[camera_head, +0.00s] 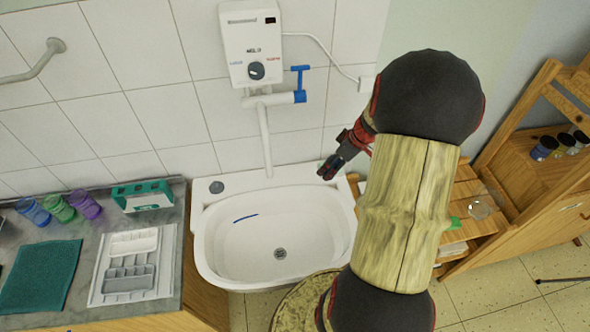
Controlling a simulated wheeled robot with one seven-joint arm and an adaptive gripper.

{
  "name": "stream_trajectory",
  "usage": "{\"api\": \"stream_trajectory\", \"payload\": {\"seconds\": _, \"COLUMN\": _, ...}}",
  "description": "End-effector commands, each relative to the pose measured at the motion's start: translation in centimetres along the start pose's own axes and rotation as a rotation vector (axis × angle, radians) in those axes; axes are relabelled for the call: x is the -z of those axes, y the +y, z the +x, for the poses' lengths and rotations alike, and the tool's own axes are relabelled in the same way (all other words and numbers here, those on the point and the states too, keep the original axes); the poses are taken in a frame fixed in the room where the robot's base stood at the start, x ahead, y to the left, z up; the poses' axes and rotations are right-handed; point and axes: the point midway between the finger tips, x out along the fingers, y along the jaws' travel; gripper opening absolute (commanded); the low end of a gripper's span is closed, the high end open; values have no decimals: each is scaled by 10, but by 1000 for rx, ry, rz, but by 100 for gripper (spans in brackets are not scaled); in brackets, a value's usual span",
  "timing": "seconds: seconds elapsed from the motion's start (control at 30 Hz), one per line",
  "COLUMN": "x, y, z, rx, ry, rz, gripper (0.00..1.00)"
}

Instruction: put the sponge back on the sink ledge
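The white sink (225,258) is below the water heater, with its back ledge (240,187) along the tiled wall. My gripper (327,172) is above the right end of the ledge, pointing down and left. Its dark fingers are small here, and I cannot tell whether they are open or hold anything. I cannot identify a sponge for certain. A small green item (455,222) shows at the right edge of my arm, over the wooden shelf unit; most of it may be hidden.
A round grey piece (216,187) is on the ledge's left end. The tap (265,140) hangs over the basin, where a blue strip (245,217) lies. Left is a counter with cups (58,208), a green cloth (40,278) and trays (128,279). A wooden shelf unit (520,165) stands right.

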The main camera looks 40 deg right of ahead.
Motion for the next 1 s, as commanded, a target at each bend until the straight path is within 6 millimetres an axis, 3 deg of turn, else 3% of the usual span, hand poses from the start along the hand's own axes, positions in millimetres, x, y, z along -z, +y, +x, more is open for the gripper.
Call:
{"api": "stream_trajectory", "payload": {"seconds": 0.4, "x": 67, "y": 0, "z": 73, "rx": 5, "ry": -2, "rz": -6, "gripper": 44}}
{"api": "stream_trajectory", "payload": {"seconds": 0.6, "x": 77, "y": 2, "z": 114, "rx": 3, "ry": -2, "rz": -2, "gripper": 44}}
{"api": "stream_trajectory", "payload": {"seconds": 1.0, "x": 84, "y": 2, "z": 149, "rx": 3, "ry": -3, "rz": 1, "gripper": 44}}
